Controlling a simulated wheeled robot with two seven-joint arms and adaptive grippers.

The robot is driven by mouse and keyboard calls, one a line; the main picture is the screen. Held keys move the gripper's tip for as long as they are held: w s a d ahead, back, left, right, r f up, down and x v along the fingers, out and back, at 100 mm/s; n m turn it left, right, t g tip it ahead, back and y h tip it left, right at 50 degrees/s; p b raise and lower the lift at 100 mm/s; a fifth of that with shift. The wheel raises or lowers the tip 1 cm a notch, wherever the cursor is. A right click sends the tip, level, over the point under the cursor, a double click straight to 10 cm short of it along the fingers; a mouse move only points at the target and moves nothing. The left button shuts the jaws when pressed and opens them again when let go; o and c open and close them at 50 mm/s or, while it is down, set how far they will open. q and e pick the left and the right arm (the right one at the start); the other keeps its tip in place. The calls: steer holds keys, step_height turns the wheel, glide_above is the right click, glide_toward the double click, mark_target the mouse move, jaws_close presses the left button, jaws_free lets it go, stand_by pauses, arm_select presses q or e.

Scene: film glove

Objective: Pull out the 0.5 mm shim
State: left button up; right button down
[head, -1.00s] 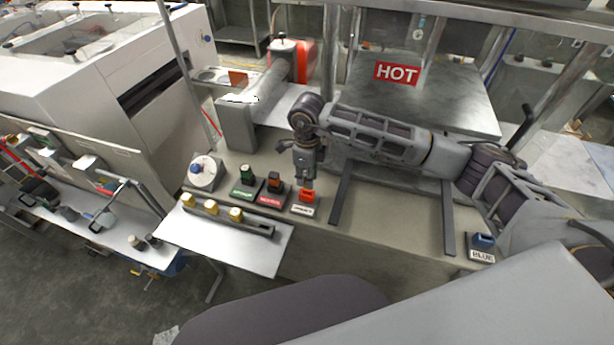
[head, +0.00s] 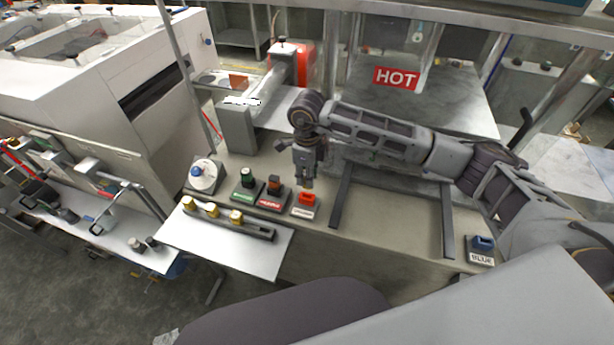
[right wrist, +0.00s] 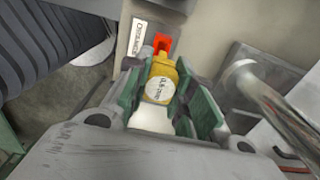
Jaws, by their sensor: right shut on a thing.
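In the right wrist view, my right gripper (right wrist: 165,108) has green-lined fingers on either side of a yellow piece, the 0.5 mm shim (right wrist: 160,72), with a round white label that appears to read 0.5 mm. A white part shows below the label. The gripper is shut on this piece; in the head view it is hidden. The orange block also shows beyond it in the wrist view (right wrist: 162,42). My left gripper is not in view.
A dark rack with yellow knobs (head: 211,209) stands on a white shelf (head: 220,240) at the front left. A blue block (head: 482,243) is at right. A HOT sign (head: 396,78) hangs behind.

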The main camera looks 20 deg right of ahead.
steer(key=shift+r, duration=0.95)
steer(key=shift+f, duration=0.1)
